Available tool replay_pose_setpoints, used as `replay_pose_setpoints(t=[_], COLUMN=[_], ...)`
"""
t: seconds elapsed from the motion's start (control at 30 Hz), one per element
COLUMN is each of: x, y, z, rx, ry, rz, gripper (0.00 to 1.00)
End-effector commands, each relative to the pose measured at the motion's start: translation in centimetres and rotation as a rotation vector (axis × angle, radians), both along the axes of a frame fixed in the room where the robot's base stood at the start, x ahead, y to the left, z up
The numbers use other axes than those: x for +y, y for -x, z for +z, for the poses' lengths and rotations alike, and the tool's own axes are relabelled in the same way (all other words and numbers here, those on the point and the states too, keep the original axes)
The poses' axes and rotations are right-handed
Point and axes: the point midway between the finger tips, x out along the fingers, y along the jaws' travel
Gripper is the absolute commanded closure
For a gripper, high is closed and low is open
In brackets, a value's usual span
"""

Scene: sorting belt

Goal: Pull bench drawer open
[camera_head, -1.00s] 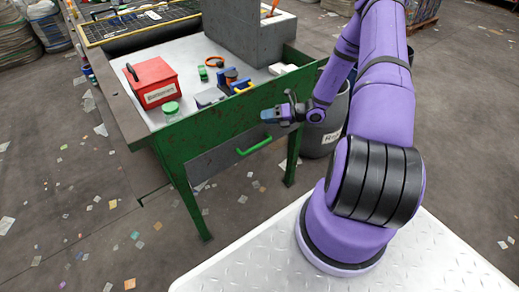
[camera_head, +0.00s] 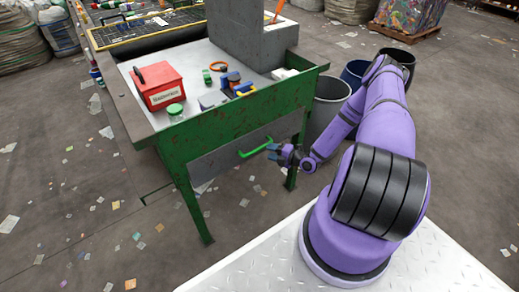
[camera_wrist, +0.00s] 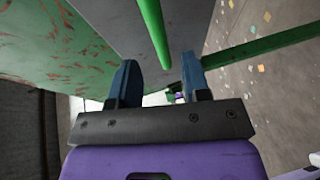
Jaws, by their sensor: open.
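The bench drawer (camera_head: 215,160) is a grey front panel under the green bench edge, and it looks shut. Its green bar handle (camera_head: 256,149) sticks out from the panel. My gripper (camera_head: 272,152) is at the right end of the handle in the head view. In the wrist view my gripper (camera_wrist: 160,82) is open, with its two blue fingers apart. The handle (camera_wrist: 152,30) runs down from the top of that view toward the gap between the fingers. I cannot tell whether the fingers touch it.
On the bench top (camera_head: 200,65) are a red box (camera_head: 159,86), a green round piece (camera_head: 175,109) and several small parts. A grey bin (camera_head: 327,105) stands right of the bench, behind my arm. Scraps litter the floor, which is otherwise open in front of the bench.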

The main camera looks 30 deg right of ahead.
Motion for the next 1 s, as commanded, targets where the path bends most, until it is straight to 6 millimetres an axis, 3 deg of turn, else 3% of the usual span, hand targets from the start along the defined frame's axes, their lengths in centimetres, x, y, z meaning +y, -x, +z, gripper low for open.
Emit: replay_pose_setpoints(t=[0.2,0.4,0.8,1.0], x=[1.7,2.5,2.8,2.8], y=[-3.4,-5.3,-6.0,-6.0], z=[-0.7,-1.1,-1.2,-1.2], rx=[-0.001,0.0,0.0,0.0], ry=[-0.001,0.001,0.001,0.001], rz=[0.001,0.001,0.0,0.0], gripper=[0.57,0.57,0.57,1.0])
